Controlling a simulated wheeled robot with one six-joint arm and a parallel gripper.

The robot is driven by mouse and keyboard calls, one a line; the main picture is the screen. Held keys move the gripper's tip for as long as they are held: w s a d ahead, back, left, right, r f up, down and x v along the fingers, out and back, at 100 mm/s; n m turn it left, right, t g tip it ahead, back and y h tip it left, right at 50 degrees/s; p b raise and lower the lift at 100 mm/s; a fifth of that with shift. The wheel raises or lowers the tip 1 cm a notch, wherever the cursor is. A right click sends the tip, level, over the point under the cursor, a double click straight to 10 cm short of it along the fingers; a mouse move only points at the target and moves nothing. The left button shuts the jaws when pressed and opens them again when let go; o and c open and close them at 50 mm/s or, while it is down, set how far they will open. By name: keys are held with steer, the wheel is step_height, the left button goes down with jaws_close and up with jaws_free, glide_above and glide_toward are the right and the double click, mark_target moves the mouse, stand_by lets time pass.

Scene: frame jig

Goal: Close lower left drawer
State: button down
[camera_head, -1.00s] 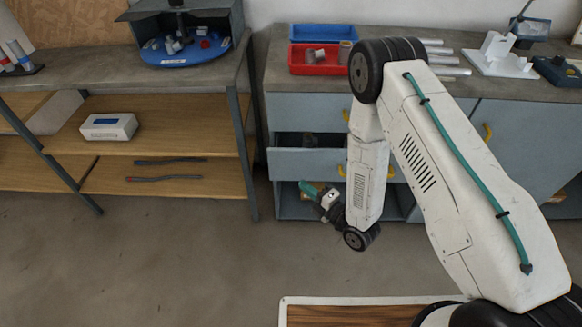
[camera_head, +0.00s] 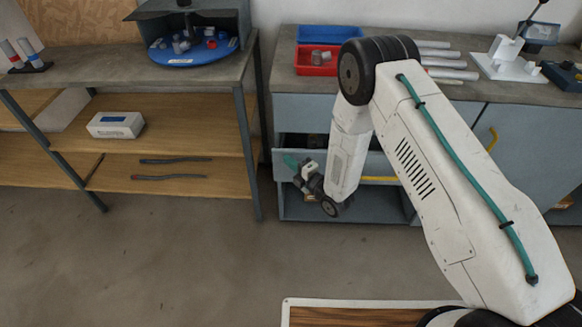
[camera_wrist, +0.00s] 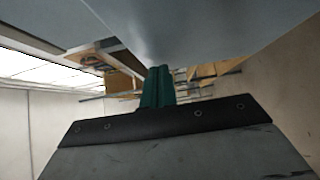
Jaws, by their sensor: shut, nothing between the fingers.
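The lower left drawer (camera_head: 377,165) is a grey-blue front with a yellow handle (camera_head: 380,179) in the left part of the cabinet. It stands pulled out, with a dark gap above its front. My gripper (camera_head: 291,160) is at the left end of the drawer front, its teal fingertips close to it; I cannot tell if they touch. My forearm hides the middle of the drawer. In the wrist view the teal fingers (camera_wrist: 157,86) are together and empty, and a smooth grey surface (camera_wrist: 190,25) fills the top close by.
The upper drawer front (camera_head: 303,107) looks flush above. An open compartment (camera_head: 375,205) lies below. A blue bin (camera_head: 325,34) and a red bin (camera_head: 317,62) stand on the worktop. A wooden shelf unit (camera_head: 210,105) is to the left. The floor in front is clear.

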steer(key=w, duration=0.9)
steer(key=shift+w+r, duration=0.15)
steer(key=shift+w, duration=0.15)
steer(key=shift+d, duration=0.1)
steer(key=s, duration=0.4)
steer(key=shift+s+a, duration=0.2)
glide_toward(291, 151)
steer(key=shift+w+f, duration=0.7)
steer(key=shift+f, duration=0.2)
